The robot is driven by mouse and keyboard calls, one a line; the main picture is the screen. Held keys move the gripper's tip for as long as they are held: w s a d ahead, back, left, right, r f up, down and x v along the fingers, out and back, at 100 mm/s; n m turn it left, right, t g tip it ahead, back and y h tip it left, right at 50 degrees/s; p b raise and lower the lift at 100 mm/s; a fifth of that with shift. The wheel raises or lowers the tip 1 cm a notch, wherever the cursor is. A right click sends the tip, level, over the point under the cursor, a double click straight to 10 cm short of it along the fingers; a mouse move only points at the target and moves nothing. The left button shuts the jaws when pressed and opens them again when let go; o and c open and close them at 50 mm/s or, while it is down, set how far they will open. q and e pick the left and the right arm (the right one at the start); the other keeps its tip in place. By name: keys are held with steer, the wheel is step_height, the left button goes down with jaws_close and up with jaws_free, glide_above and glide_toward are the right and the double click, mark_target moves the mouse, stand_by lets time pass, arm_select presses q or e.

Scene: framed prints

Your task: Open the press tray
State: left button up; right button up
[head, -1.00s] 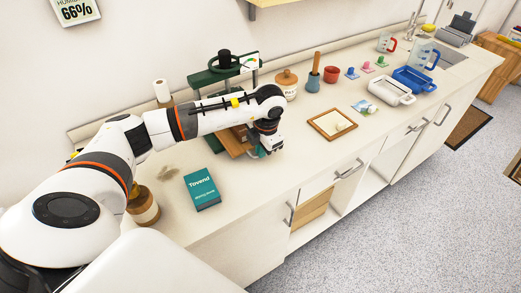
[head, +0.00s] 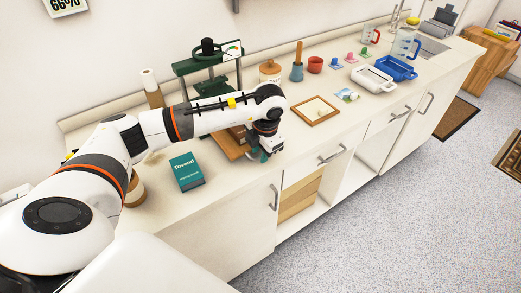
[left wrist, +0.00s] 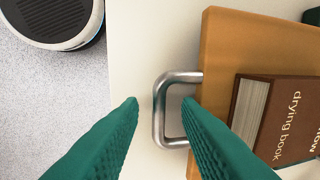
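The green press (head: 208,62) stands on the counter against the wall. Its wooden press tray (head: 229,144) sticks out at the front, towards the counter's edge. In the left wrist view the tray (left wrist: 218,50) is an orange-brown board with a brown drying book (left wrist: 275,118) on it. Its metal loop handle (left wrist: 159,112) faces left. My left gripper (head: 265,154) is at the handle. Its green fingers (left wrist: 162,101) are open, one on each side of the handle's bar, with gaps visible. The arm hides part of the tray and press in the head view. My right gripper is not in view.
A teal book (head: 186,172) lies left of the tray, near a brown jar (head: 135,192). A wooden frame (head: 314,111) lies to the right. A lidded pot (head: 270,72) and a blue cup (head: 297,72) stand behind. The counter's front strip is clear.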

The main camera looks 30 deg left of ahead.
arm_select(q)
step_height(320, 180, up, 12)
steer(key=d+b, duration=0.1)
steer(key=d, duration=0.1)
steer(key=shift+s, duration=0.35)
steer(key=shift+f, duration=0.1)
stand_by(0.4)
